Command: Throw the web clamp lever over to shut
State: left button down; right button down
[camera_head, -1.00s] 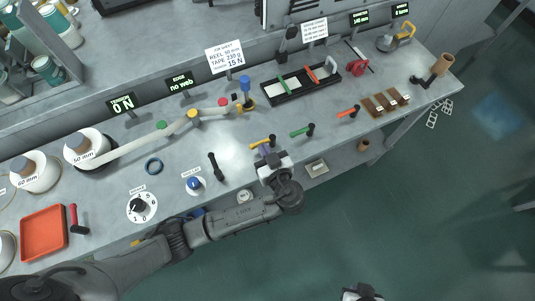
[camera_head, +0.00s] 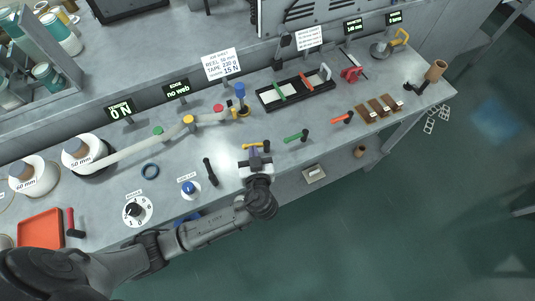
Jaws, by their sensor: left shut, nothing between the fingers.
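My left gripper (camera_head: 254,154) is shut and empty, low over the front edge of the bench, just in front of a tool with a yellow handle (camera_head: 258,146). A black lever (camera_head: 210,172) stands up from the bench to the left of the gripper, apart from it. I cannot tell whether this is the web clamp lever. A pale web (camera_head: 135,152) runs from the 50 mm reel (camera_head: 77,160) past green, yellow and red rollers to a post with a blue knob (camera_head: 240,91). My right gripper is out of view.
A blue button (camera_head: 189,187) and a black dial (camera_head: 137,210) lie left of the lever. Green (camera_head: 294,138) and orange (camera_head: 341,118) handled tools lie right of the gripper. A black tray (camera_head: 296,91) is behind them. Displays read "0 N" (camera_head: 120,108) and "no web" (camera_head: 177,89).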

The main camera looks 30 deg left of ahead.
pick_arm(q)
jog(key=shift+w+a, duration=0.15)
jog(key=shift+a+b, duration=0.3)
jog(key=shift+w, duration=0.1)
dwell(0.4)
